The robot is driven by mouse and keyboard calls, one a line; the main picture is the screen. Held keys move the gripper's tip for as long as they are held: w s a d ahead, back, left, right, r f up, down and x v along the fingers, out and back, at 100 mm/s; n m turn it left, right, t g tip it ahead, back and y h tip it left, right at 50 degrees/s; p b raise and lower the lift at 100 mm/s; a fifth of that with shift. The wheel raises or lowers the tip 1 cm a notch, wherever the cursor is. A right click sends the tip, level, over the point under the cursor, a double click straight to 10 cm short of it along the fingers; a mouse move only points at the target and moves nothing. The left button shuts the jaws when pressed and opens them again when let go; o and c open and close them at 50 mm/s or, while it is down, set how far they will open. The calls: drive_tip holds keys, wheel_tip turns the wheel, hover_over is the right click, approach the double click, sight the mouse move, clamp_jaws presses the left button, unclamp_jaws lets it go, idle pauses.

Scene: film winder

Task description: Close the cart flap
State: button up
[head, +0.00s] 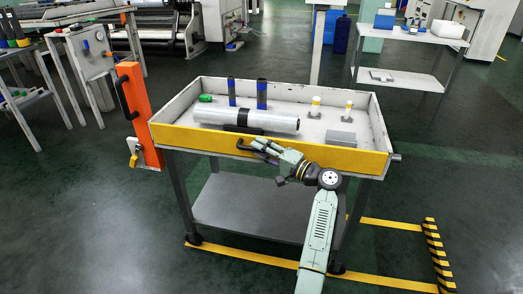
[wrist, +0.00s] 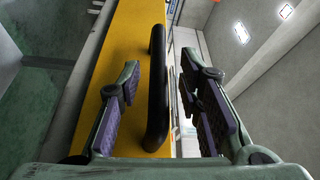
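The cart (head: 380,130) stands in the middle of the head view. Its long yellow front panel (head: 200,138), which looks like the flap, stands about upright along the near side. A black bar handle (wrist: 156,90) on this yellow panel (wrist: 110,60) shows in the wrist view. My gripper (head: 268,149) is at the front of the panel, near its middle. In the wrist view my gripper (wrist: 168,92) is open, with one finger on each side of the handle. Gaps show between the handle and both pads. Contact is not visible.
The cart tray holds a wrapped roll (head: 245,119), two dark blue cylinders (head: 262,95), a green item (head: 205,98), two yellow-topped pieces (head: 315,104) and a grey block (head: 341,139). An orange panel (head: 141,110) stands at the cart's left corner.

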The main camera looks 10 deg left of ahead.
drive_tip(key=v, duration=1.2)
idle(0.3)
